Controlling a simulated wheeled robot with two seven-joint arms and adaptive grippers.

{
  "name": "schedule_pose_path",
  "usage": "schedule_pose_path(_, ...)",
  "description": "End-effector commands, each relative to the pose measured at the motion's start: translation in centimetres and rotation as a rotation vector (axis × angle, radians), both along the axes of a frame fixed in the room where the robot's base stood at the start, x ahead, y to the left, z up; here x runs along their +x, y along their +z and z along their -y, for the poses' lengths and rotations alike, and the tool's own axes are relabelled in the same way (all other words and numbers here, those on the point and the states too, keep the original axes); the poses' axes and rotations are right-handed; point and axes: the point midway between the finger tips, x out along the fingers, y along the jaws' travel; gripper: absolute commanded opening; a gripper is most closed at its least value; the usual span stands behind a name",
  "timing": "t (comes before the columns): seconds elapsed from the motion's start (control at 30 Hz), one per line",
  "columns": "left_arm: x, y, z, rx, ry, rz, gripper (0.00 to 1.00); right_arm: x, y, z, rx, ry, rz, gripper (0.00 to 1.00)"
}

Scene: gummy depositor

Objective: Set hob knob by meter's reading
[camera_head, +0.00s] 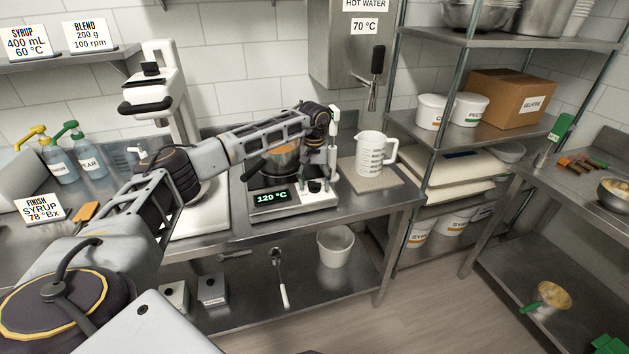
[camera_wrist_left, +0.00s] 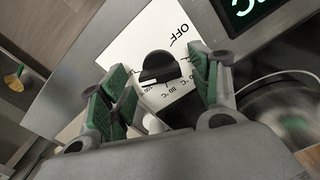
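The hob (camera_head: 283,207) stands on the steel bench, with a lit display (camera_head: 271,197) reading 120 °C. A pot (camera_head: 284,158) with orange contents sits on it. The black hob knob (camera_head: 315,186) is at the hob's front right. In the left wrist view the knob (camera_wrist_left: 158,67) sits on a white dial plate marked OFF and several temperatures. Its exact setting is hard to read. My left gripper (camera_wrist_left: 160,84) is open, its green-padded fingers on either side of the knob with visible gaps. My right gripper is not in view. I cannot pick out the meter for certain.
A white measuring jug (camera_head: 371,153) stands on a mat right of the hob. A white appliance (camera_head: 160,90) stands to the left. Signs show 60 °C, 100 rpm and 78 °Bx. A white bucket (camera_head: 335,246) is on the lower shelf.

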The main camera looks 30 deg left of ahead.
Motion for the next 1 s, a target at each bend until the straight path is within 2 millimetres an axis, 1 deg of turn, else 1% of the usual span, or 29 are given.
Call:
schedule_pose_path(0.27, 0.0, 0.0, 0.0, 0.000, 0.000, -0.002, 0.62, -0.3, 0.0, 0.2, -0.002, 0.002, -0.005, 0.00)
schedule_pose_path(0.47, 0.0, 0.9, 0.0, 0.000, 0.000, -0.002, 0.62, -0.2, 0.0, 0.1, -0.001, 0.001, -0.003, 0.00)
schedule_pose_path(0.67, 0.0, 3.2, 0.0, 0.000, 0.000, 0.000, 0.62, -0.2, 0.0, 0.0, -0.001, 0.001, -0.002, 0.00)
schedule_pose_path(1.0, 0.0, 8.3, 0.1, -0.001, 0.000, 0.000, 0.62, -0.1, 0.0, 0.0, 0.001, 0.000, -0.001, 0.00)
